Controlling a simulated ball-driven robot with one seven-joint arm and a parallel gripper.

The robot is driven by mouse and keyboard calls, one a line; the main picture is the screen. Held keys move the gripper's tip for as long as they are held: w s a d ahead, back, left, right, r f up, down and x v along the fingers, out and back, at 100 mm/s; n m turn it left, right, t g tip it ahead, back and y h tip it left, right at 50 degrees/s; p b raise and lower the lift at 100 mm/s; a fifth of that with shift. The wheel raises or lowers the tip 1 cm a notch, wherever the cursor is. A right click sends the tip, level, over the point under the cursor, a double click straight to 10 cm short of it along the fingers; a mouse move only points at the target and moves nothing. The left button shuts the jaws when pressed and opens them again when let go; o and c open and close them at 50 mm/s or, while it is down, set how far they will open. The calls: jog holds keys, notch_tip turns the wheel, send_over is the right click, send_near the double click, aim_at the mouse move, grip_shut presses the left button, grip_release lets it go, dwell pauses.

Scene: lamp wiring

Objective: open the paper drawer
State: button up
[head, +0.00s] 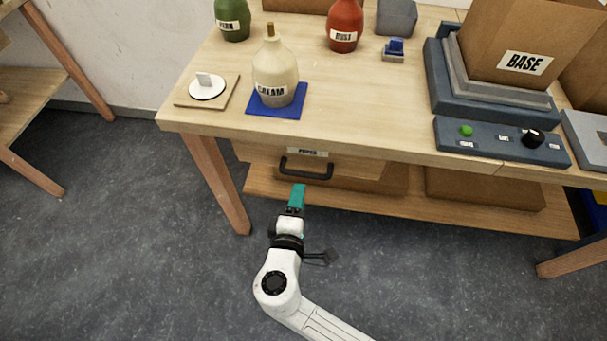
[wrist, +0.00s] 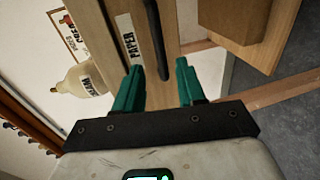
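The paper drawer (head: 355,166) is a light wood front under the table's front edge. It carries a white label and a black bar handle (head: 306,169). In the wrist view the label reads PAPER (wrist: 128,38) and the handle (wrist: 157,42) stands between the lines of my fingers, beyond their tips. My gripper (head: 298,188) has teal fingers and is just below and in front of the handle in the head view. In the wrist view my gripper (wrist: 157,72) is open, with nothing between its fingers. The drawer appears shut; its inside is hidden.
A wooden shelf (head: 455,215) runs below the drawer, with brown boxes (head: 485,190) on it. A table leg (head: 220,185) stands left of the drawer. A cream bottle (head: 275,72) stands on a blue mat above. The floor in front is clear.

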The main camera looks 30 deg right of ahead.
aim_at(304, 173)
jog(key=x, duration=0.8)
jog(key=shift+w+d, duration=0.2)
jog(key=shift+w, duration=0.05)
grip_shut()
